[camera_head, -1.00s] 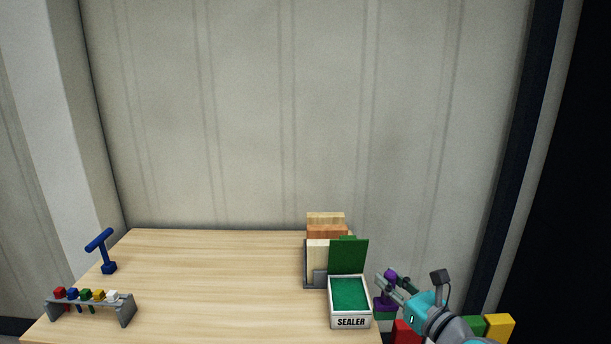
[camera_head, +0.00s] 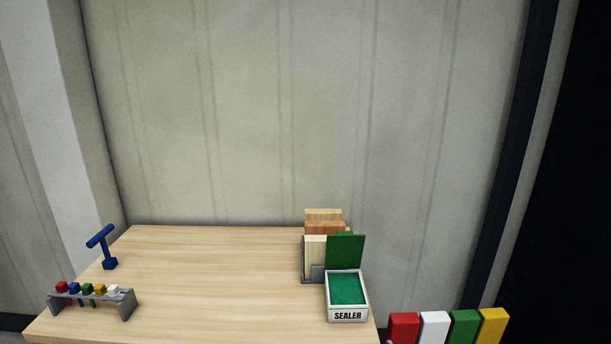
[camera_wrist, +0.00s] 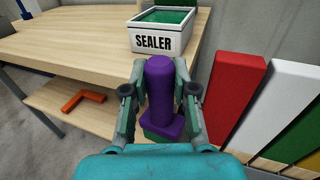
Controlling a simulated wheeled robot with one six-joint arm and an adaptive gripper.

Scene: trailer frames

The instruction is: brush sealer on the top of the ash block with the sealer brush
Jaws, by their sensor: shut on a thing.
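My gripper (camera_wrist: 160,100) shows only in the wrist view, shut on a purple tool (camera_wrist: 160,85) with an upright rounded handle. It looks like the sealer brush; a green part shows under its purple base, and its underside is hidden. The white SEALER box (camera_head: 347,316) stands at the table's right edge, its green lid raised and green inside; it also shows in the wrist view (camera_wrist: 158,42), beyond my gripper. Several wood blocks stand in a grey rack behind it: a pale one (camera_head: 313,255), a reddish-brown one (camera_head: 325,228) and a tan one (camera_head: 322,214). I cannot tell which is ash.
The wooden table (camera_head: 220,275) is clear in the middle. A grey holder (camera_head: 126,305) with several colour-topped tools and a blue T-shaped stand (camera_head: 105,247) are at left. Red (camera_head: 404,328), white, green and yellow blocks stand right of the table. An orange L-shaped piece (camera_wrist: 84,100) lies on a lower shelf.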

